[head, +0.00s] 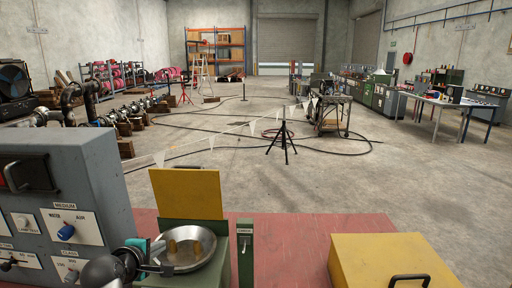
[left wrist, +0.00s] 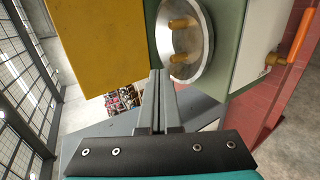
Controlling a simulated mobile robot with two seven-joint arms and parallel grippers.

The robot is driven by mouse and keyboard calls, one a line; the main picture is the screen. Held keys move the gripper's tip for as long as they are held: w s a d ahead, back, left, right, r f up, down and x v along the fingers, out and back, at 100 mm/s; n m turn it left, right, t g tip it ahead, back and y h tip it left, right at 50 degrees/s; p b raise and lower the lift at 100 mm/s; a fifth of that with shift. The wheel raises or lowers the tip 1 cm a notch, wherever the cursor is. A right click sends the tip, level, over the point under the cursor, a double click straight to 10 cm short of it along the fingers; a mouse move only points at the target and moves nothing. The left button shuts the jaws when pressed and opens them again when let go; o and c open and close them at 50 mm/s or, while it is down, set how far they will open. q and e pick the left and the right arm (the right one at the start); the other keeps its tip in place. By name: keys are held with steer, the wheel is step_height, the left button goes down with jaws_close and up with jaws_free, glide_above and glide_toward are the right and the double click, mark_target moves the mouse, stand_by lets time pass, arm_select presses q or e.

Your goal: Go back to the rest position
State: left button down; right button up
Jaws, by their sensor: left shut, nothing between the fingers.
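My left gripper (head: 158,250) is low in the head view, right of the grey control panel, beside a round silver dish (head: 205,262). In the left wrist view its fingers (left wrist: 158,80) are shut together with nothing between them. Their tips point at the rim of the dish (left wrist: 204,45), and I cannot tell whether they touch it. Two brass pegs (head: 196,246) stand in the dish. The dish sits on a green box (head: 222,237) with a raised yellow panel (head: 187,193) behind it. My right gripper is not in view.
A grey control panel (head: 97,185) with knobs stands close on the left. A green post (head: 245,250) stands right of the dish. A yellow box (head: 380,255) with a black handle is at the front right. The red surface (head: 285,235) between them is clear.

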arm_select(q)
steer(key=s+d+f+m+g, duration=0.35)
steer(key=s+m, duration=0.25)
steer(key=s, duration=0.6)
steer(key=s+d+f+m+g, duration=0.2)
steer(key=s+f+m, duration=0.2)
steer(key=s+m, duration=0.5)
steer(key=s+d+f+m+g, duration=0.3)
steer(key=s+m, duration=0.1)
steer(key=s, duration=1)
step_height(320, 180, down, 33)
steer(key=s+g+b, duration=0.1)
steer(key=s+b, duration=0.1)
steer(key=b, duration=1)
steer(key=s+a+f+b, duration=0.1)
steer(key=s+f+b, duration=0.2)
steer(key=f, duration=0.6)
steer(key=s+a+f+g+b, duration=0.1)
steer(key=s+f+b, duration=0.3)
steer(key=s+f, duration=0.3)
steer(key=s+f+m+b, duration=0.1)
steer(key=s+f+b, duration=0.3)
steer(key=f, duration=0.7)
steer(key=shift+s+a+y, duration=0.4)
steer(key=shift+s, duration=0.4)
